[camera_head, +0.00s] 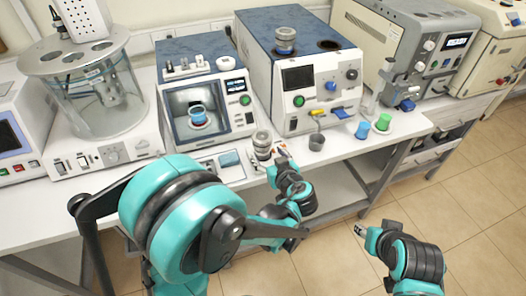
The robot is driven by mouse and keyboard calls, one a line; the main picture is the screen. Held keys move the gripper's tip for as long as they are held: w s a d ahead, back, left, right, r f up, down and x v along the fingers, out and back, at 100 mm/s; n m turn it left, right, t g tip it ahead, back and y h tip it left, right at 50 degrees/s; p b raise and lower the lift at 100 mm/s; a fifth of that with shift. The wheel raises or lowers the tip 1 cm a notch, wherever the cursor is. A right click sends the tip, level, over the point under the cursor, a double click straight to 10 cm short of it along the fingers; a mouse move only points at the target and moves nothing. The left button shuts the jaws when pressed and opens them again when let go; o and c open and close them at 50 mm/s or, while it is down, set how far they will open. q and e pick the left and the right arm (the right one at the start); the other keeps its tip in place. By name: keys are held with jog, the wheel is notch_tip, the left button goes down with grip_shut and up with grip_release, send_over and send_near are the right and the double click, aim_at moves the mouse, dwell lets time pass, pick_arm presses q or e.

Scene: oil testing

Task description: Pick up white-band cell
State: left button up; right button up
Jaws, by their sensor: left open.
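A small cell with a pale, whitish band (262,143) stands upright on the white bench near its front edge. My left gripper (277,162) is at the bench edge just right of and in front of this cell, with its jaws open. The picture is too small to tell whether a finger touches the cell. Another cell, with a blue band (198,116), sits inside the lit chamber of the middle machine. A third metallic cell (285,41) stands on the larger machine's blue top. My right gripper (361,231) is in front of the bench, over the floor, apart from everything; its jaws are unclear.
A grey cup (316,142), a blue cup (362,130) and a green cup (383,122) stand to the right on the bench. The middle machine (242,121) and larger machine (311,115) stand behind. A glass-vessel device (105,155) is at left. Floor in front is clear.

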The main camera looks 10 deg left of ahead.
aim_at(265, 152)
pick_arm(q)
jog(key=shift+x, duration=1.05)
jog(key=b+x, duration=0.1)
jog(key=x, duration=0.1)
jog(key=f+b+x, duration=0.1)
jog(key=x, duration=0.1)
jog(key=shift+w+a+f, duration=0.1)
jog(key=shift+w+f, duration=0.05)
jog(key=shift+w, duration=0.15)
jog(key=shift+s, duration=0.1)
jog(key=c, duration=1.5)
